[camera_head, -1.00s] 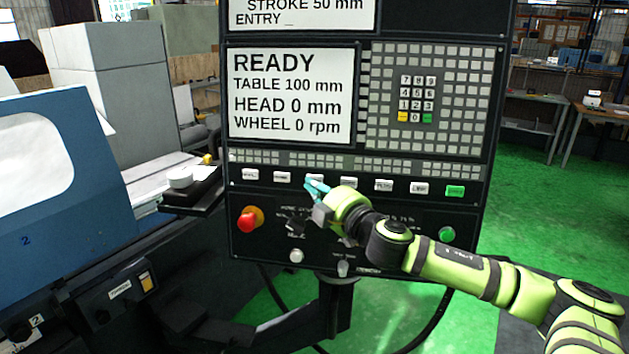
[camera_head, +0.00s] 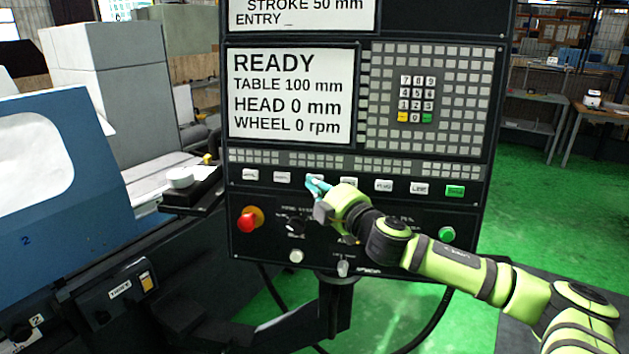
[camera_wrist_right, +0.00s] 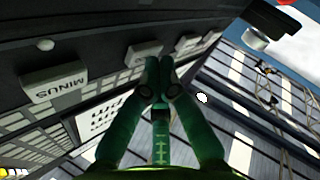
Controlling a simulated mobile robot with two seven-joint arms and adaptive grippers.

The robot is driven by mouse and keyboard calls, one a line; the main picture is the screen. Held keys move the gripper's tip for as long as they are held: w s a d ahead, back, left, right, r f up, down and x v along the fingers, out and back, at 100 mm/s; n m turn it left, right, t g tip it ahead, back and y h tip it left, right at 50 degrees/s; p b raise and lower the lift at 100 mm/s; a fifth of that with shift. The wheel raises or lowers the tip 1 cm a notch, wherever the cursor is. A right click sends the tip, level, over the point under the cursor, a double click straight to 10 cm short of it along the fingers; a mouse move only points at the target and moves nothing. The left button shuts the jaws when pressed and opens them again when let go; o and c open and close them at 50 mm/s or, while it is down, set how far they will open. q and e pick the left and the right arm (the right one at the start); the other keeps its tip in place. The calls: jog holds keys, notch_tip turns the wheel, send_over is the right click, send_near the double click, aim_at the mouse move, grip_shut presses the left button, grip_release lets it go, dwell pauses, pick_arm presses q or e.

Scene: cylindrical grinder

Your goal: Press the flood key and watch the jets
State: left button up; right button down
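The control panel (camera_head: 300,225) of the grinder fills the middle of the head view. A row of white keys crosses it, with a green key (camera_head: 455,190) at its right end. Most labels are too small to read, so I cannot tell which is the flood key. My right gripper (camera_head: 316,186) is shut and empty, its teal fingertips at the third key from the left and partly covering it. I cannot tell whether they touch it. In the right wrist view the fingertips (camera_wrist_right: 160,68) are together close to an unreadable key (camera_wrist_right: 145,48); a MINUS key (camera_wrist_right: 53,88) lies further left.
The screen (camera_head: 290,95) reads READY, table 100 mm, head 0 mm, wheel 0 rpm. A red stop button (camera_head: 247,221), knobs and a green button (camera_head: 447,234) sit below the keys. The blue machine cover (camera_head: 70,180) stands at left. Green floor is open at right.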

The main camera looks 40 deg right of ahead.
jog(key=shift+w+d, duration=0.1)
dwell(0.4)
jog(key=shift+s+a+r, duration=0.15)
jog(key=shift+s+a, duration=0.4)
jog(key=shift+s+a, duration=0.1)
jog(key=s+a, duration=0.3)
jog(key=shift+s+a+r, duration=0.15)
jog(key=shift+r, duration=0.25)
dwell(0.8)
